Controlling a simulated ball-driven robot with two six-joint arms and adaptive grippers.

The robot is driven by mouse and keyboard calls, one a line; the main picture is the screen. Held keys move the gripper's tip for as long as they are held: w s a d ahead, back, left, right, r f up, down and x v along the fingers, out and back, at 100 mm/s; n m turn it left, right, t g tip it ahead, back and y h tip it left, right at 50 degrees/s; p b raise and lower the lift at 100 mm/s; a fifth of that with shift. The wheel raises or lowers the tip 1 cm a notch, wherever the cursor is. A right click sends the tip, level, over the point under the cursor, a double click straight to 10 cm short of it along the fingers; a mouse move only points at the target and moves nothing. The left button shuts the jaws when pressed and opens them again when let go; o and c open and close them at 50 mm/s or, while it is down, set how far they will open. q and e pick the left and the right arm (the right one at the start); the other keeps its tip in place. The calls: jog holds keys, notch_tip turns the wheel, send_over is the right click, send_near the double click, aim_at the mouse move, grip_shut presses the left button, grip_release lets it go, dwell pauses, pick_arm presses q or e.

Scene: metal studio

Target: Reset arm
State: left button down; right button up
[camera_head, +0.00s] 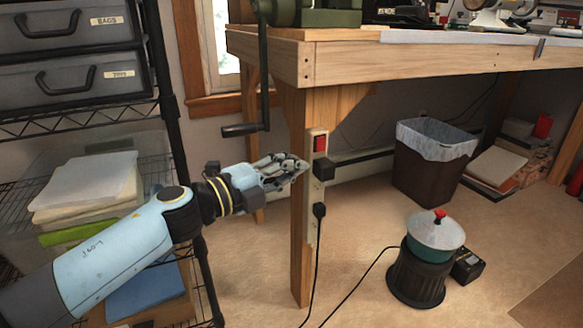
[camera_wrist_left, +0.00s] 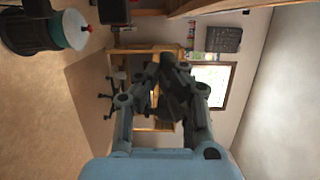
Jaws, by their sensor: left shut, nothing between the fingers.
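My left gripper (camera_head: 299,166) comes in from the left on a light blue arm in the head view. Its fingers are together and hold nothing. The fingertips are close to the power strip (camera_head: 314,185) on the wooden table leg (camera_head: 299,270); I cannot tell whether they touch it. In the left wrist view the gripper (camera_wrist_left: 170,70) shows in the middle, its fingers drawn together at the tips. My right gripper is in neither view.
A wire shelf rack (camera_head: 85,118) stands at the left. The wooden workbench (camera_head: 400,55) spans the top right. A bin (camera_head: 428,170) and a lidded pot on a dark stand (camera_head: 418,270) are on the floor, with a cable (camera_head: 362,280) nearby. The floor between them is partly clear.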

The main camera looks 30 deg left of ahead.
pick_arm(q)
jog(key=s+a+f+n+g+y, duration=0.3)
jog(key=s+f+n, duration=0.3)
jog(key=s+f, duration=0.3)
jog(key=s+a+f+n+g+y, duration=0.25)
jog(key=s+f+n, duration=0.25)
jog(key=s+f, duration=0.45)
jog(key=s+a+f+n+g+y, duration=0.35)
jog(key=s+f+n, duration=0.25)
jog(key=f, duration=0.5)
jog(key=s+d+f+n+g, duration=0.2)
jog(key=s+f+n+g, duration=0.15)
jog(key=s, duration=0.55)
jog(key=s+d+f+n+g, duration=0.2)
jog(key=s+f+g, duration=0.25)
jog(key=s, duration=0.45)
jog(key=s+r+p, duration=0.2)
jog(key=s+p, duration=1)
jog(key=p, duration=0.2)
jog(key=shift+s+a+r+t+h+p, duration=0.15)
jog(key=shift+s+a+t+h+p, duration=0.05)
jog(key=shift+t+h+p, duration=0.2)
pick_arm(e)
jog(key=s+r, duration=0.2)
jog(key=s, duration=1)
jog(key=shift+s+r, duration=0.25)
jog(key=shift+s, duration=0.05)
